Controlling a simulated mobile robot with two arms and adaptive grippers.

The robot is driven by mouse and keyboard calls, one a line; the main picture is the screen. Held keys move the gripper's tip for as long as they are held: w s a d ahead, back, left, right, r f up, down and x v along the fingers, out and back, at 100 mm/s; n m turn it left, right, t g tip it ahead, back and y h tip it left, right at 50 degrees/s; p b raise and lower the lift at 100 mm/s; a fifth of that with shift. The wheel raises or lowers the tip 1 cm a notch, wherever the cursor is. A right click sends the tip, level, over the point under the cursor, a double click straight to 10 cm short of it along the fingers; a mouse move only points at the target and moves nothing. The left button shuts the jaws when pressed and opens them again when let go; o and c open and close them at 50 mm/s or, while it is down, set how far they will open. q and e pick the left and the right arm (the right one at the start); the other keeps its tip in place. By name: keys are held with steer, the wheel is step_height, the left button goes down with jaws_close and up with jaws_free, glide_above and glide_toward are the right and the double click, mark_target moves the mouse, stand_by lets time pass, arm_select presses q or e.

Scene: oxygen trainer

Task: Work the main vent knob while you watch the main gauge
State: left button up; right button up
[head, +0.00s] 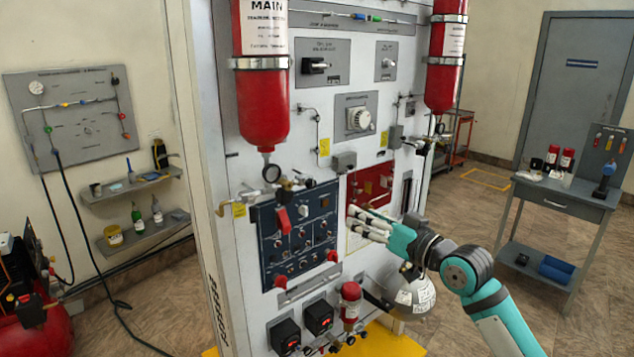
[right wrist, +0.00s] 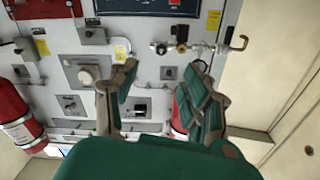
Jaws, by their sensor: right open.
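The main gauge (head: 271,173) is a small round dial below the red cylinder marked MAIN (head: 262,100) in the head view; its reading is too small to tell. Brass valve fittings (head: 290,187) sit beside it and also show in the right wrist view (right wrist: 183,47). I cannot tell for sure which small knob there is the main vent knob. My right gripper (head: 357,219) is open and empty in front of the panel, to the right of and below the gauge. Its spread fingers also show in the right wrist view (right wrist: 163,80). My left gripper is out of view.
A dark blue switch panel (head: 268,238) lies below the gauge. A white round dial (head: 359,119) sits higher up. A second red cylinder (head: 441,90) hangs at right. A grey side table (head: 560,199) stands further right, with open floor before it.

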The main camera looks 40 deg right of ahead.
steer(key=r, duration=0.2)
steer(key=p, duration=0.2)
glide_toward(313, 186)
steer(key=w+p, duration=0.4)
steer(key=w, duration=0.4)
steer(key=shift+w+a, duration=0.3)
steer(key=shift+w, duration=0.4)
steer(key=shift+f, duration=0.1)
jaws_close()
